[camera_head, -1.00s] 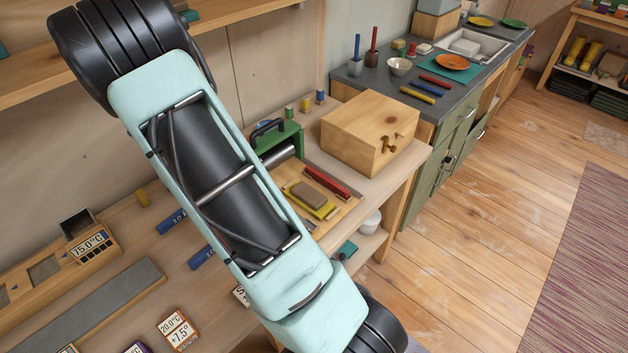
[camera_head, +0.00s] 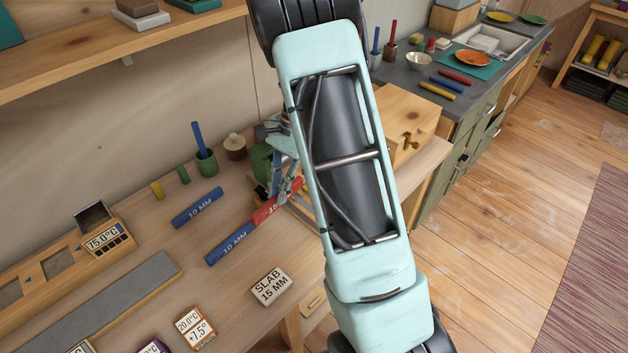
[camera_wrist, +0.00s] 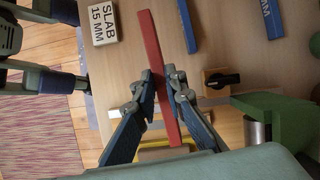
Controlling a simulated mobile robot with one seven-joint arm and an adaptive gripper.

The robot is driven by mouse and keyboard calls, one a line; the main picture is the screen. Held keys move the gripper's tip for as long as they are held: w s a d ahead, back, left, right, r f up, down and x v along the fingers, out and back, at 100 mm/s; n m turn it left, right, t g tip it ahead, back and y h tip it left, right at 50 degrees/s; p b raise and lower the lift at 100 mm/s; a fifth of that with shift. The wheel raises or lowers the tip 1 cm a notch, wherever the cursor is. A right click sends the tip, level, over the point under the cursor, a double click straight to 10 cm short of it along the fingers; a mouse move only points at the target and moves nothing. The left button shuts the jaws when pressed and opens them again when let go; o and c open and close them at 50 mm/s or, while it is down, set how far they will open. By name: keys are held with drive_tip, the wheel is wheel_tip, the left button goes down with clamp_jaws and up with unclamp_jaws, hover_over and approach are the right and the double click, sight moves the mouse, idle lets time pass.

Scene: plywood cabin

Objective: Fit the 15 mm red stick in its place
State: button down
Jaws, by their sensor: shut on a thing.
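My gripper (camera_wrist: 163,88) is shut on the red stick (camera_wrist: 151,40) near its middle, as the wrist view shows. The stick runs out past the fingertips toward the slab block. In the head view the red stick (camera_head: 266,210) shows beside my fingers (camera_head: 286,188), with part of a "15" label, and its near end meets the line of a blue 10 mm stick (camera_head: 231,243). I cannot tell whether they touch. A second blue 10 mm stick (camera_head: 196,208) lies further left. My arm hides the stick's far end and the bench behind it.
A slab block marked 15 mm (camera_head: 271,286) lies near the bench front. A green cup (camera_head: 206,162) holds a blue stick. A green device (camera_wrist: 282,108) and an orange block with a black knob (camera_wrist: 219,81) stand close to my gripper. A wooden box (camera_head: 405,115) stands behind my arm.

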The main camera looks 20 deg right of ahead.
drive_tip(key=m, duration=0.1)
drive_tip(key=d+m, duration=0.1)
drive_tip(key=shift+w+f+m+t, duration=0.1)
drive_tip(key=shift+w+m+t, duration=0.05)
drive_tip(key=shift+m+t, duration=0.25)
drive_tip(key=d+m+t, duration=0.1)
drive_tip(key=m, duration=0.1)
drive_tip(key=m+t, duration=0.1)
drive_tip(key=m, duration=0.1)
drive_tip(key=w+d+m+b, duration=0.1)
drive_tip(key=m, duration=0.1)
drive_tip(key=shift+d+f+m+t, duration=0.15)
drive_tip(key=shift+d+m+t, duration=0.15)
drive_tip(key=shift+m+t, duration=0.1)
drive_tip(key=d+f+m+b, duration=0.1)
drive_tip(key=d+m+b, duration=0.1)
drive_tip(key=m, duration=0.1)
drive_tip(key=d+f+m+t+h+b, duration=0.1)
drive_tip(key=f+m+b, duration=0.1)
drive_tip(key=m, duration=0.1)
drive_tip(key=d+f+m+t+h+b, duration=0.1)
drive_tip(key=d+f+m, duration=0.1)
drive_tip(key=m, duration=0.1)
drive_tip(key=shift+s+d+f+m+b, duration=0.1)
drive_tip(key=shift+d+m+b, duration=0.2)
drive_tip(key=shift+d+b, duration=0.1)
drive_tip(key=shift+f+b, duration=0.6)
drive_tip(key=shift+f, duration=0.15)
